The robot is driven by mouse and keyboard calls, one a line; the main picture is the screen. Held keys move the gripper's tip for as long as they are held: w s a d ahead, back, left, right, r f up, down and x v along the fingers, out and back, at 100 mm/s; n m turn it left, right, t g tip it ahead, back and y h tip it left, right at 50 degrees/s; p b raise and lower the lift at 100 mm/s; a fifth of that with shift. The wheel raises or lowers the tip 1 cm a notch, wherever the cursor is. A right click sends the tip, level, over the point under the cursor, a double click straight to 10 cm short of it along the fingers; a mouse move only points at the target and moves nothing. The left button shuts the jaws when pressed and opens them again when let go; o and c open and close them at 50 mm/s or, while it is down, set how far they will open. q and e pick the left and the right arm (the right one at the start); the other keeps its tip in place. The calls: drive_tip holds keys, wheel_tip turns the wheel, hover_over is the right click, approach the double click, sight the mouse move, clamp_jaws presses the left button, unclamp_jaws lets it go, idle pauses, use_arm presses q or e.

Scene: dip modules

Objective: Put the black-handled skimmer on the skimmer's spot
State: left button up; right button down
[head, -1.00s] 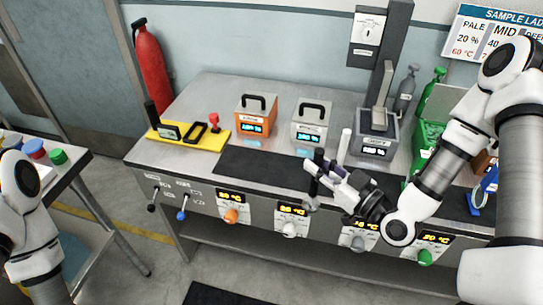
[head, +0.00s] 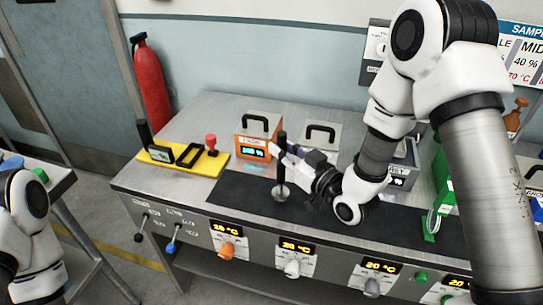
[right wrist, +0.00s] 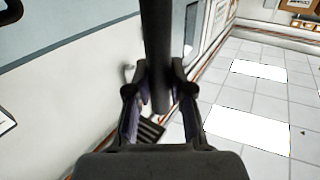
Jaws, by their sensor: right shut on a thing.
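The black-handled skimmer (head: 282,150) is upright in my right gripper (head: 287,161), its thin round disc (head: 281,192) at the bottom over the dark mat. I cannot tell whether the disc touches the mat. My right gripper is shut on the black handle, which also shows between the fingers in the right wrist view (right wrist: 157,45). A yellow board (head: 196,162) at the bench's left bears a black frame, a small display and a red-knobbed piece. Which place is the skimmer's spot I cannot tell. My left arm shows at the left edge, its gripper out of frame.
An orange box (head: 252,146) and a white box (head: 316,146) with black handles stand behind the dark mat (head: 236,190). A grey box (head: 402,170) and green things stand to the right. Several knobs line the bench front. The mat's left part is clear.

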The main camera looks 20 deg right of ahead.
drive_tip(key=w+f, duration=0.1)
drive_tip(key=w+a+f+p, duration=0.1)
drive_tip(key=w+a+f, duration=0.1)
drive_tip(key=shift+f, duration=0.4)
drive_tip(key=c, duration=1.3)
unclamp_jaws()
drive_tip(key=shift+s+f, duration=0.1)
drive_tip(key=shift+o, duration=1.3)
drive_tip(key=b+v, duration=0.2)
drive_tip(key=v, duration=1)
